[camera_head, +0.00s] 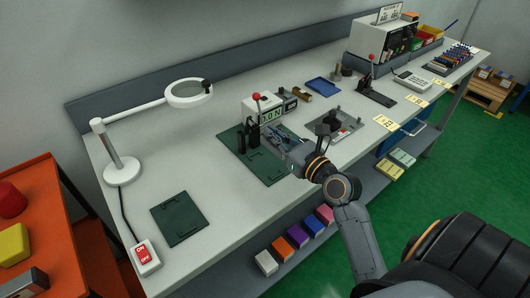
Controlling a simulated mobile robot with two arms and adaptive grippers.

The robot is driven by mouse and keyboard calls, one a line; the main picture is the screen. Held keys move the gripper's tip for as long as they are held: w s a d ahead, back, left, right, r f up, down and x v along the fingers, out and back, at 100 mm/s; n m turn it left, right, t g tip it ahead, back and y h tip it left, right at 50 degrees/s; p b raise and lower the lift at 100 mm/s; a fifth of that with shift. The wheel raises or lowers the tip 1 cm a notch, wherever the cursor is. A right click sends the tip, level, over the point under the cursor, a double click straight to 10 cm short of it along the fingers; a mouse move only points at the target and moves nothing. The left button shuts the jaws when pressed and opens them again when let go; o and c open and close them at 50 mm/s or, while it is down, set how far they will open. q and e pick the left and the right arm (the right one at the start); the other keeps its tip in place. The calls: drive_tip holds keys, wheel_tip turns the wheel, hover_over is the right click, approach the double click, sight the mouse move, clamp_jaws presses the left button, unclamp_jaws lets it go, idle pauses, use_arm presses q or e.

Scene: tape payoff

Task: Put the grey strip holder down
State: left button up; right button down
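My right arm reaches in from the lower right, and its gripper (282,146) is low over the right part of a dark green mat (262,168). Small grey and dark parts are crowded around the fingertips; I cannot make out the grey strip holder for sure among them, nor whether the fingers are shut on it. My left gripper is not in view.
A grey plate (347,138) with dark and red parts lies right of my gripper. A magnifier lamp (122,166), a small green mat (179,218) and a switch box (145,257) are left. The bench between the mats is clear.

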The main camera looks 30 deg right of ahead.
drive_tip(key=shift+w+a+f, duration=0.25)
drive_tip(key=shift+a+f, duration=0.1)
drive_tip(key=shift+f, duration=0.2)
drive_tip(key=shift+w+a+f, duration=0.25)
drive_tip(key=shift+a+f, duration=0.1)
drive_tip(key=shift+f, duration=0.2)
drive_tip(key=f, duration=0.1)
drive_tip(key=f+b, duration=0.1)
drive_tip(key=f, duration=0.1)
drive_tip(key=shift+w+a+f, duration=0.15)
drive_tip(key=shift+a+f, duration=0.1)
drive_tip(key=shift+f, duration=0.15)
drive_tip(key=c, duration=1.5)
unclamp_jaws()
drive_tip(key=shift+c, duration=0.2)
drive_tip(key=shift+r, duration=0.1)
drive_tip(key=s+b, duration=0.1)
drive_tip(key=s, duration=0.2)
drive_tip(key=s+b, duration=0.1)
drive_tip(key=s, duration=0.3)
drive_tip(key=s+b, duration=0.1)
drive_tip(key=s, duration=0.2)
drive_tip(key=shift+s+d+f, duration=0.2)
drive_tip(key=shift+s+d, duration=0.1)
drive_tip(key=shift+d, duration=0.1)
drive_tip(key=shift+s+r, duration=0.2)
drive_tip(key=shift+s, duration=0.5)
